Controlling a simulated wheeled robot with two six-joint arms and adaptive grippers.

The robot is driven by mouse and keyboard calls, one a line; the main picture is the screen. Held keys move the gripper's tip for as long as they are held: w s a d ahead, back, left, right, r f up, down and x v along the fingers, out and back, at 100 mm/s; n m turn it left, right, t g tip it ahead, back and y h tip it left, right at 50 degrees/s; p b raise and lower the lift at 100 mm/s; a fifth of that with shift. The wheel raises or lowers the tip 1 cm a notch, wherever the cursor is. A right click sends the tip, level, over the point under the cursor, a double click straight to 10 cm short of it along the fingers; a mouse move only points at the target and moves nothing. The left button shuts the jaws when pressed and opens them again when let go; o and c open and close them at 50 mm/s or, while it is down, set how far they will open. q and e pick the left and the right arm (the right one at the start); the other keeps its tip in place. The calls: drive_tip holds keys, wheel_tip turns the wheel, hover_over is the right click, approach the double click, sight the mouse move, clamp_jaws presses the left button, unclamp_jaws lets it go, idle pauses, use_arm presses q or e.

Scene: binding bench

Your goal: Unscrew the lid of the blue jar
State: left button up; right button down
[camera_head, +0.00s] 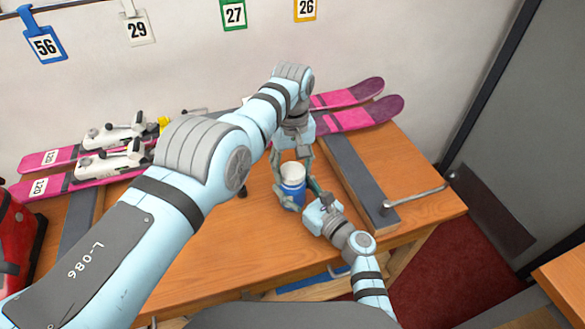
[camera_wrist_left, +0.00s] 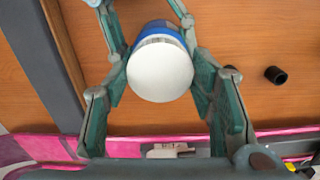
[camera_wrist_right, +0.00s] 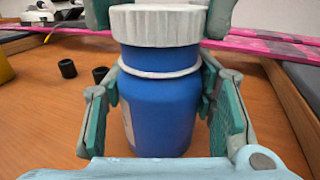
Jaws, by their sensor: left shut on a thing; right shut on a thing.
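The blue jar (camera_head: 291,189) stands upright on the wooden bench and shows large in the right wrist view (camera_wrist_right: 160,115). Its white ribbed lid (camera_wrist_right: 155,25) sits on top, with a blue band between it and a pale neck ring. My left gripper (camera_head: 293,168) comes down from above with its fingers on either side of the lid. The lid's flat top (camera_wrist_left: 160,72) fills the space between those fingers in the left wrist view. My right gripper (camera_head: 304,199) comes from the front right and is closed around the jar's body, partly hiding it.
Pink skis (camera_head: 360,114) lie along the bench's back, with white bindings (camera_head: 108,163) at left. A dark rail (camera_head: 358,178) and a metal handle (camera_head: 415,198) are on the right. Small black caps (camera_wrist_left: 276,75) stand near the jar. A red bag (camera_head: 18,240) is far left.

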sight(292, 170)
use_arm(q)
drive_tip(key=shift+r, duration=0.55)
drive_tip(key=shift+r, duration=0.1)
wheel_tip(292, 170, up, 4)
drive_tip(key=shift+f, duration=0.1)
use_arm(e)
drive_tip(key=c, duration=0.6)
unclamp_jaws()
